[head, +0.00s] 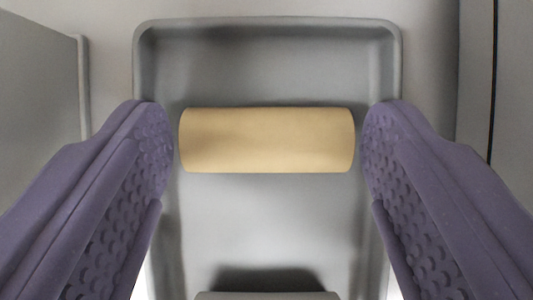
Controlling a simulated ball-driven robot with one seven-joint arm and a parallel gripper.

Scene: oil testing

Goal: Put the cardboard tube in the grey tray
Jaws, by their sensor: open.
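The cardboard tube (267,140) is tan and lies crosswise in the picture, within the outline of the grey tray (268,240). It looks to be on the tray's floor, though its exact height is hard to tell from above. My gripper (267,142) has purple, textured fingers, spread wide. One fingertip is just beyond each end of the tube, with a narrow gap showing on both sides. The fingers overlap the tray's left and right walls in the picture. The tray's near end is partly cut off at the bottom.
A grey panel with a raised edge (82,90) stands at the upper left. At the right is a grey surface with a dark vertical seam (493,80). A grey rounded piece (267,296) shows at the bottom edge. The tray's floor below the tube is clear.

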